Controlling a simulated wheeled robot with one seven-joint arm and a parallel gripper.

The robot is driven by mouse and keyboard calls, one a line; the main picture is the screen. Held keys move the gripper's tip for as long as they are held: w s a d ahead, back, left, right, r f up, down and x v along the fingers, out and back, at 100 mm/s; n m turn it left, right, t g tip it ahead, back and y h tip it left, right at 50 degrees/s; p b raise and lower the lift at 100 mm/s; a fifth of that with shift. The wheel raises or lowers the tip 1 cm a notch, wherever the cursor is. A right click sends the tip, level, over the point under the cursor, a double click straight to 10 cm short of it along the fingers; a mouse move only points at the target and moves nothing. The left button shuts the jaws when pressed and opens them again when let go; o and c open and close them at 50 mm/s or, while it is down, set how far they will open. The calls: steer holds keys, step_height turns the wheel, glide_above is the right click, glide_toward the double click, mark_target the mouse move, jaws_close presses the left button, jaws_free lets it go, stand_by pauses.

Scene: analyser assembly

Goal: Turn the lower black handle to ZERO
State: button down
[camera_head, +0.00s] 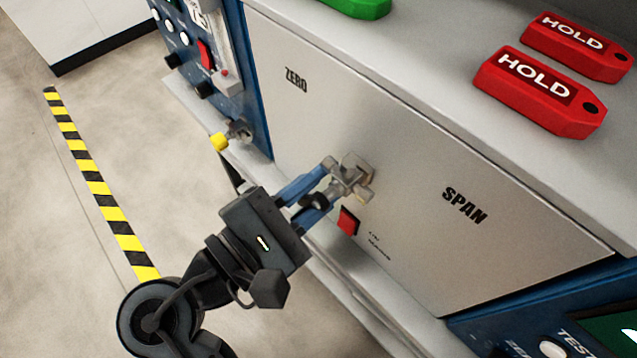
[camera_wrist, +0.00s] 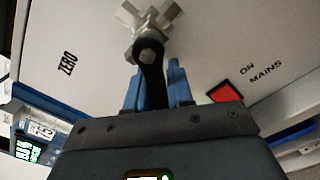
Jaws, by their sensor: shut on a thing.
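The black handle (camera_wrist: 152,68) extends from the silver valve (camera_wrist: 150,22) back between my gripper's blue fingers in the wrist view. In the head view a small dark part of the handle (camera_head: 312,201) shows between the fingers, and the rest is hidden. The valve (camera_head: 352,174) is on the grey panel between the printed ZERO (camera_head: 296,80) at upper left and SPAN (camera_head: 465,206) at right. My gripper (camera_head: 322,186) is shut on the handle, its fingertips just short of the valve body. It also shows in the wrist view (camera_wrist: 155,78). The handle points to neither label.
A red switch (camera_head: 348,221) marked ON MAINS sits close below the valve. A yellow-capped fitting (camera_head: 219,141) sticks out at left. Two red HOLD tags (camera_head: 540,92) and a green tag (camera_head: 358,6) lie on the top ledge. The floor at left is clear.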

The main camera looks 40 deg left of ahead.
mark_target(302, 203)
steer(key=c, duration=1.1)
jaws_free()
steer(key=shift+s+a, duration=0.15)
steer(key=shift+s, duration=1.85)
steer(key=shift+s+a, duration=0.15)
steer(key=shift+s, duration=1.8)
